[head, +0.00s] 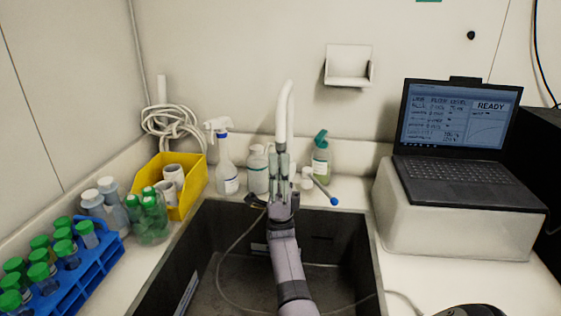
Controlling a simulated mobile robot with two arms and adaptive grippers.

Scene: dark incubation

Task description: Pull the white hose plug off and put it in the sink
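My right gripper (280,160) reaches up over the sink from the bottom of the head view. Its fingers point away from me at the lower end of the white curved spout (284,112) behind the sink. The fingers overlap the spout's lower part, and I cannot tell whether they touch or grip anything. I cannot make out a white hose plug; the gripper may hide it. The dark sink (190,238) lies below my arm. A thin grey hose (222,268) loops across its floor and rises toward the gripper. My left gripper is not in view.
Behind the sink stand a spray bottle (225,165), a white bottle (257,172) and a green-capped bottle (320,158). A blue-tipped stick (325,191) lies nearby. A yellow bin (190,203) and blue tube rack (95,268) are left; a laptop (455,140) is right.

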